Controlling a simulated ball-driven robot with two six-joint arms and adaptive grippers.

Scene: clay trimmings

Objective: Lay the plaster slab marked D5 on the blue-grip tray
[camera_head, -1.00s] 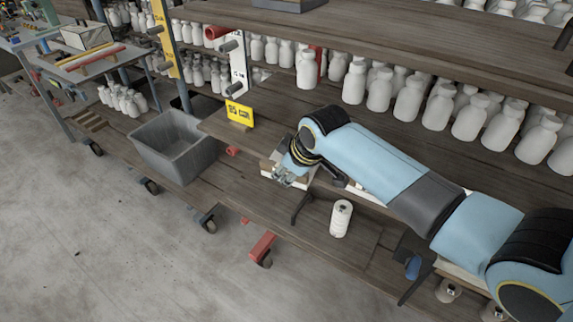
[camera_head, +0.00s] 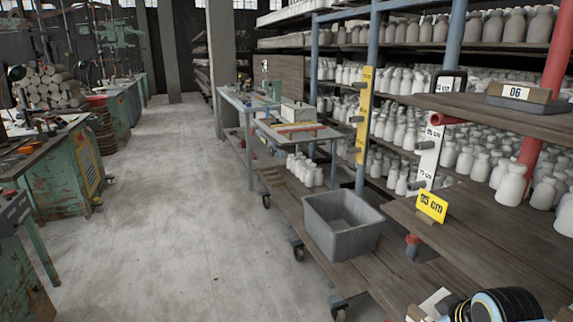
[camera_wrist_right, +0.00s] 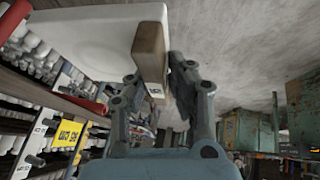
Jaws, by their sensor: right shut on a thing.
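In the right wrist view my right gripper (camera_wrist_right: 162,80) is shut on the brown, wood-like grip bar (camera_wrist_right: 149,52) of a pale flat slab (camera_wrist_right: 95,30). The slab extends up and left from the fingers. A small white label (camera_wrist_right: 155,90) shows by the bar, but I cannot read it as D5. In the head view part of my right arm shows at the bottom right, with a pale piece (camera_head: 430,306) beside it; the fingers are not clear there. I cannot make out a blue-grip tray. My left gripper is not in view.
A grey bin (camera_head: 340,225) stands on the low wooden shelf. A yellow sign (camera_head: 432,206) reading 85 cm stands on the shelf right of it. White bottles (camera_head: 304,170) crowd the racks. The concrete floor (camera_head: 170,220) on the left is clear.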

